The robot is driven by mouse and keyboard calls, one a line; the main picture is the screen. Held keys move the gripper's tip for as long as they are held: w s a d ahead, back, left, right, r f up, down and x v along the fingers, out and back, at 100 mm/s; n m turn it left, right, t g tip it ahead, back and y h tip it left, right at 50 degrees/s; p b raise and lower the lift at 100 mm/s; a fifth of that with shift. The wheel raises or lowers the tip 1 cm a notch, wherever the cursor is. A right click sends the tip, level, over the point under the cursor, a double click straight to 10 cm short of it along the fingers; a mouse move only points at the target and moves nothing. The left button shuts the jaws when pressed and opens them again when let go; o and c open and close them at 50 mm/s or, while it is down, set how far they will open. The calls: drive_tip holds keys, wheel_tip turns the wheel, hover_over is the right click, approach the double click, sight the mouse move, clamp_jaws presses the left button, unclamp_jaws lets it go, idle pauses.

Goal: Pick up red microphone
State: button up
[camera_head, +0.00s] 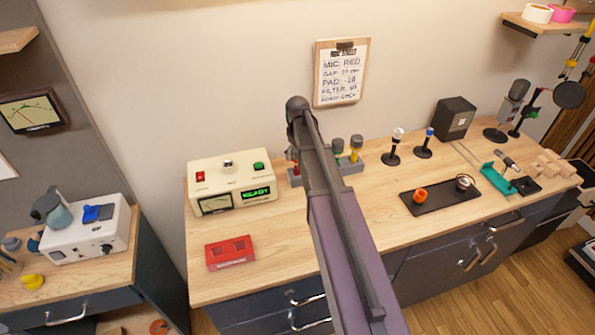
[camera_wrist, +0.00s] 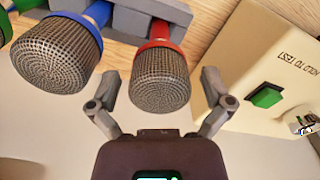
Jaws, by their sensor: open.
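In the wrist view the red microphone (camera_wrist: 160,78) shows a grey mesh head, a red collar and a red handle that runs up to a grey rack (camera_wrist: 128,20). My gripper (camera_wrist: 160,88) is open, with one finger on each side of the mesh head. Gaps show between the fingers and the head, and nothing is held. In the head view my arm hides the gripper and most of the red microphone. The rack (camera_head: 350,167) shows to the right of the arm there.
A blue-collared microphone (camera_wrist: 58,55) stands close beside the left finger. A cream meter box (camera_wrist: 262,65) with a green button is right of the gripper; the head view shows it too (camera_head: 232,183). A red box (camera_head: 230,253) sits near the bench (camera_head: 275,265) front.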

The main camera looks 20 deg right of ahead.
drive_tip(key=shift+f, duration=0.4)
idle(0.3)
drive_tip(key=c, duration=1.3)
drive_tip(key=shift+r, duration=0.15)
drive_tip(key=shift+c, duration=0.2)
wheel_tip(320, 180, up, 10)
drive_tip(key=p, duration=0.9)
drive_tip(key=shift+p, duration=0.35)
